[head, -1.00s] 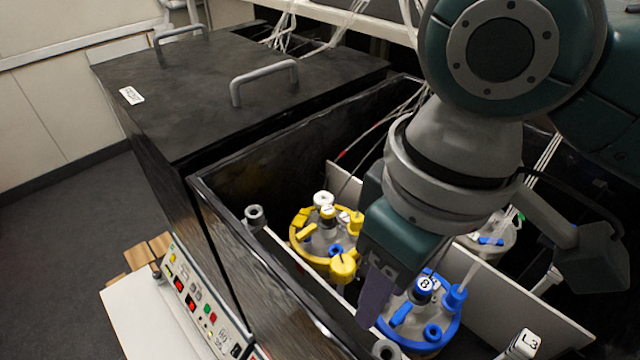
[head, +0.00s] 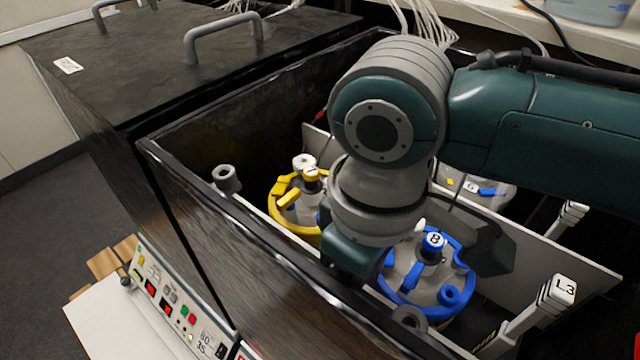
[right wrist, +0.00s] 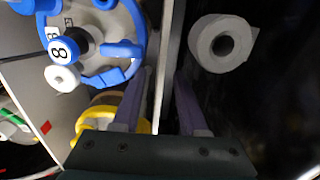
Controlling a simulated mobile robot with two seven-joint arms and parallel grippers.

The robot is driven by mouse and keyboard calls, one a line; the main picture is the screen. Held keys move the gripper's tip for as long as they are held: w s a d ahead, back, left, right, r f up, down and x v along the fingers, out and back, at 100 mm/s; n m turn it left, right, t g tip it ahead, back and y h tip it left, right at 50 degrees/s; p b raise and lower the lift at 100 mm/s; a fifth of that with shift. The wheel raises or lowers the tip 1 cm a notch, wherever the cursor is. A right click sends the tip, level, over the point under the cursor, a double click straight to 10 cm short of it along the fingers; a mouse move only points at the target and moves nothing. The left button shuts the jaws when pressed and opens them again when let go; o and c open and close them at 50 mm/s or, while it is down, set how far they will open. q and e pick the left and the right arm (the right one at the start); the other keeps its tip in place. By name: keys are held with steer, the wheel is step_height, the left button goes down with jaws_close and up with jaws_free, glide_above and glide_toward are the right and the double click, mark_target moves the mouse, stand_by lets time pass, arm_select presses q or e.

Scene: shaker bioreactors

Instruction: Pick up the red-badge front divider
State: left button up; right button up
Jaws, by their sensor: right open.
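The front divider (head: 277,231) is a thin pale panel along the near side of the black box, in front of the yellow-ringed vessel (head: 290,212) and the blue-ringed vessel (head: 450,262). I cannot make out a red badge on it. In the right wrist view the divider's edge (right wrist: 166,45) runs between the two purple fingers of my right gripper (right wrist: 163,85). The gripper is open around the edge, with a small gap on at least the right side. In the head view its fingers are hidden behind its own wrist. My left gripper is not in view.
A second pale divider (head: 540,248) stands behind the vessels; a red mark (right wrist: 45,128) shows on a pale panel in the wrist view. Grey round fittings (head: 226,178) stand beside the front divider. A white post labelled L3 (head: 558,293) is at the right.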

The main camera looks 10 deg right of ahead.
steer(key=shift+c, duration=0.3)
jaws_close()
stand_by(1.1)
